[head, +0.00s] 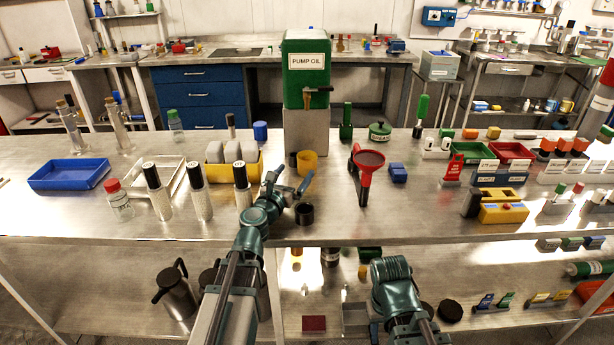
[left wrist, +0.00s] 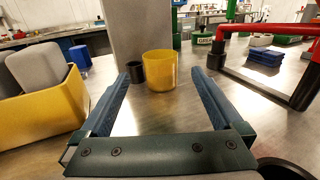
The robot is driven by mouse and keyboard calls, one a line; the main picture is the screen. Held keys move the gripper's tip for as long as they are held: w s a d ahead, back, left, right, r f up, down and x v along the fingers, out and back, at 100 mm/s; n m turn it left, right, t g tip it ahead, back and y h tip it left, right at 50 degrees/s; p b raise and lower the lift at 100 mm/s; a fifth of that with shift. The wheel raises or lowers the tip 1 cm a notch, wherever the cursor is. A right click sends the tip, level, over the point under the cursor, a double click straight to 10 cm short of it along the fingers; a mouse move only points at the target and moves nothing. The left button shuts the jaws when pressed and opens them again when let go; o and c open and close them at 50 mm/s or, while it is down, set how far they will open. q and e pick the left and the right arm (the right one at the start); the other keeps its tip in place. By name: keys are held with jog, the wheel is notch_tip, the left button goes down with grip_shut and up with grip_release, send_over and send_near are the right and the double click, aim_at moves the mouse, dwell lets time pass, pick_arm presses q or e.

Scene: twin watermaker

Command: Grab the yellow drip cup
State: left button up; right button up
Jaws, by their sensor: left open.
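The yellow drip cup (head: 307,162) stands upright on the steel bench, in front of the grey block under the green pump oil tank (head: 306,75). In the left wrist view the yellow drip cup (left wrist: 161,71) is centred just beyond my fingertips. My left gripper (head: 290,183) is open and empty, with its blue fingers pointing toward the cup. In the left wrist view my left gripper (left wrist: 165,72) has one finger on each side of the line to the cup. My right gripper's fingers do not show; only my right arm shows.
A small dark cup (left wrist: 136,71) stands just left of the drip cup. A yellow bin (head: 258,168) with grey blocks is to the left. A black ring-like cup (head: 304,214) sits near the front edge.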

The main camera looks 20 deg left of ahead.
aim_at(303, 161)
pick_arm(q)
jog(key=shift+w+r, duration=0.15)
jog(key=shift+w, duration=0.5)
jog(key=w, duration=0.6)
jog(key=shift+w+d, duration=0.1)
jog(key=shift+d, duration=0.3)
jog(key=shift+c, duration=0.3)
jog(key=c, duration=1.4)
jog(key=shift+r, duration=0.1)
notch_tip(303, 161, up, 10)
jog(key=p, duration=1)
